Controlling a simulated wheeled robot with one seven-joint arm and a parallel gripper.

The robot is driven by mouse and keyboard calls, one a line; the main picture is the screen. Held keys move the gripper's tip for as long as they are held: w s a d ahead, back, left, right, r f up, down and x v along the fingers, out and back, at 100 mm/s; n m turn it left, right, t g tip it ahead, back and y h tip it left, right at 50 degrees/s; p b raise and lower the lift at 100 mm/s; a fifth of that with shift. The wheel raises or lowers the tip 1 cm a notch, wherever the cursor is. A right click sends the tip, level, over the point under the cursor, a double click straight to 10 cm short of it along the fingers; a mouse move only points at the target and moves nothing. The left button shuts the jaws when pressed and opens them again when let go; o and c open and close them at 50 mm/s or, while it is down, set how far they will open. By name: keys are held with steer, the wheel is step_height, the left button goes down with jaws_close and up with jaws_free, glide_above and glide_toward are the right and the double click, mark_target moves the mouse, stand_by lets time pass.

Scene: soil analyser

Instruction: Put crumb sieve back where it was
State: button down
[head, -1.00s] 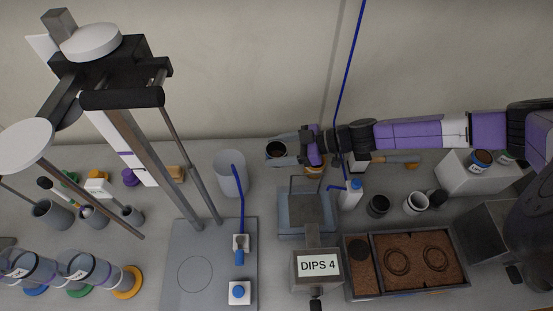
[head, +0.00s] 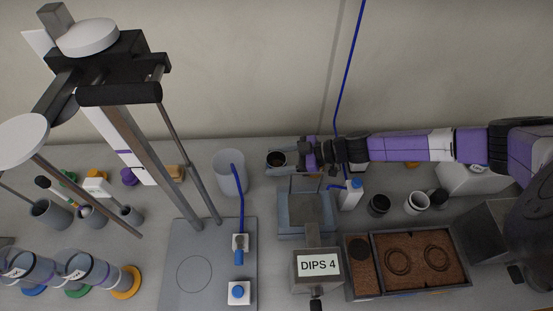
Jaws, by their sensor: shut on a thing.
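A small round grey cup-like thing with a dark brown inside, which I take to be the crumb sieve (head: 277,158), is at the left end of my gripper (head: 295,160) in the head view. My gripper is shut on its right side. The sieve looks upright, near the back of the bench by the wall. I cannot tell whether its underside touches the bench. The fingertips are small and partly hidden by the gripper's body.
A clear beaker (head: 229,173) with a blue tube stands left of the sieve. A grey square device (head: 305,226), a white bottle (head: 351,194) and a "DIPS 4" box (head: 318,268) are in front. A soil tray (head: 420,292) lies front right. A tall stand (head: 143,165) rises at left.

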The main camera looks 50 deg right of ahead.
steer(key=shift+f, duration=0.3)
steer(key=shift+c, duration=1.9)
jaws_free()
steer(key=shift+r, duration=0.1)
steer(key=shift+r, duration=0.2)
steer(key=v, duration=1.2)
steer(key=shift+r+b, duration=0.35)
steer(key=shift+a, duration=0.1)
